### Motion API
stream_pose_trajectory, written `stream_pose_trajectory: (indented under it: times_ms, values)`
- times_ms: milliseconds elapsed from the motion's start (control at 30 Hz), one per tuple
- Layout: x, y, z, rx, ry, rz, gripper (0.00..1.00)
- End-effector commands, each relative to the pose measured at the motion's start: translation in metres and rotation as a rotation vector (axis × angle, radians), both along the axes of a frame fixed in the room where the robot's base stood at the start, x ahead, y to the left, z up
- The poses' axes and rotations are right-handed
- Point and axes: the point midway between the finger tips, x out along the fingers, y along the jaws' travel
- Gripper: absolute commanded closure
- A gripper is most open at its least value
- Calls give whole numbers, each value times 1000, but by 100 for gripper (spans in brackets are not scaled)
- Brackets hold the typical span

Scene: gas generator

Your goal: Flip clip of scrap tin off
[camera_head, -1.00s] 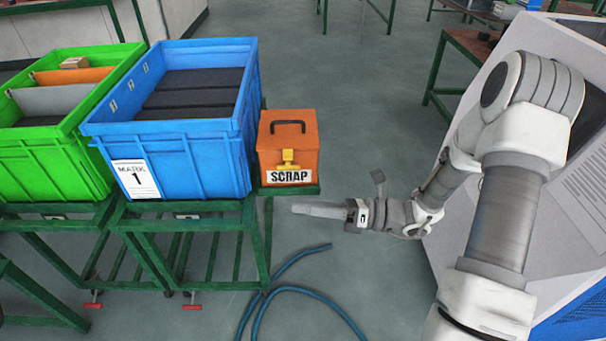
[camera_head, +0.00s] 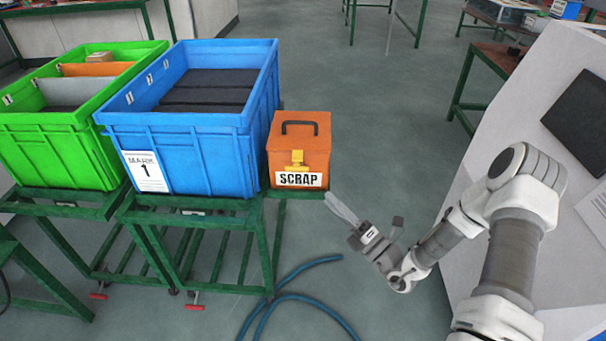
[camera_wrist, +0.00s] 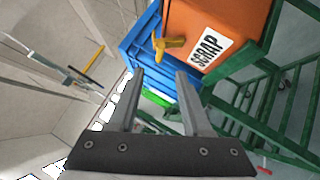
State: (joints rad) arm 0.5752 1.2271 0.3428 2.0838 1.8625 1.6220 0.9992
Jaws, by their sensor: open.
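The scrap tin (camera_head: 300,145) is an orange box with a dark handle on top and a white SCRAP label. It stands on the right end of a green stand, and its lid looks closed. Its yellow clip (camera_head: 297,159) is on the front face above the label. In the wrist view the orange tin (camera_wrist: 222,22) is at the top, with the yellow clip (camera_wrist: 168,44) just beyond my fingertips. My gripper (camera_head: 338,208) is open and empty, in front of the tin and to its lower right, apart from it. In the wrist view both fingers (camera_wrist: 160,74) show, spread apart.
A blue crate (camera_head: 190,124) marked 1 stands close left of the tin, with a green crate (camera_head: 60,128) beyond it. The green stand (camera_head: 200,212) holds the blue crate and tin. A blue hose (camera_head: 300,268) lies on the floor. Open floor is right of the tin.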

Motion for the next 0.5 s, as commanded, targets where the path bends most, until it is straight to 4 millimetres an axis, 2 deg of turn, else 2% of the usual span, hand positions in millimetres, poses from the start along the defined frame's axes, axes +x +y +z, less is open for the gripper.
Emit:
stream_pose_trajectory:
  times_ms: [300,500]
  values:
    - [46,49,21,-2,-4,4,51]
    - [67,70,31,-2,-3,1,51]
